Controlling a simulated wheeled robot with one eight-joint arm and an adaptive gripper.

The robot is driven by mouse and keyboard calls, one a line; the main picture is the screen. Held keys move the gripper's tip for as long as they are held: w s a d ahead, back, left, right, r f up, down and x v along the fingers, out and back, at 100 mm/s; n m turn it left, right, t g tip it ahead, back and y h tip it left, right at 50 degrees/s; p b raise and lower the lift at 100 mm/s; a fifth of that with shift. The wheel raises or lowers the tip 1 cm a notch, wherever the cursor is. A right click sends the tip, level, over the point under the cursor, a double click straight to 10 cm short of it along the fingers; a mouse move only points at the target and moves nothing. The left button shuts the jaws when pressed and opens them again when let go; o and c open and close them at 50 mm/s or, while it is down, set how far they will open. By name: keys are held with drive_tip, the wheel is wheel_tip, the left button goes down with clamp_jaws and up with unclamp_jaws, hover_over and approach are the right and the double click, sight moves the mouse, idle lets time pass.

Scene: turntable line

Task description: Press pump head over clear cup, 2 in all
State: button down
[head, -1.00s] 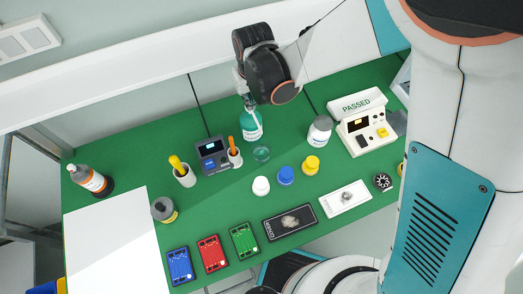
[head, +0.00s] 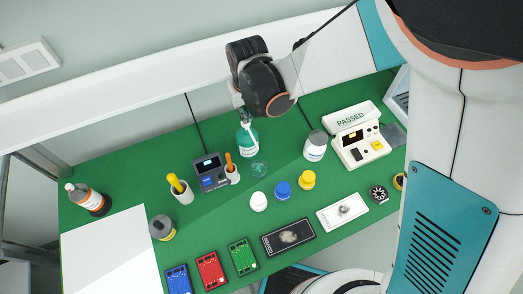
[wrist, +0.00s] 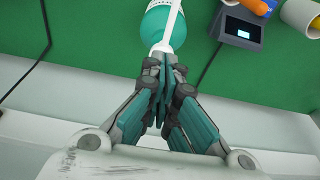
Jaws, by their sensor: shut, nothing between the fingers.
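The pump bottle (head: 247,143), teal with a white label, stands upright on the green table. Its white pump head (wrist: 165,45) shows at the fingertips in the wrist view, with a white spout running up the picture across the teal bottle (wrist: 155,22). The clear cup (head: 259,170) stands just in front of the bottle, small and hard to see. My gripper (head: 239,112) is shut and empty, pointing down at the top of the bottle. In the wrist view my closed fingers (wrist: 163,62) meet at the pump head; whether they touch it I cannot tell.
A dark device with a display (head: 210,172) and a white cup with an orange-handled tool (head: 232,174) stand left of the bottle. A white bottle (head: 315,147) stands to the right. White, blue and yellow caps (head: 283,190) are in front.

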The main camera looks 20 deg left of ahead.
drive_tip(key=shift+f, duration=0.2)
drive_tip(key=shift+f+b, duration=1.35)
drive_tip(key=shift+r, duration=0.2)
drive_tip(key=shift+r+p, duration=0.95)
drive_tip(key=shift+r, duration=0.45)
wheel_tip(320, 180, up, 6)
drive_tip(key=p, duration=0.3)
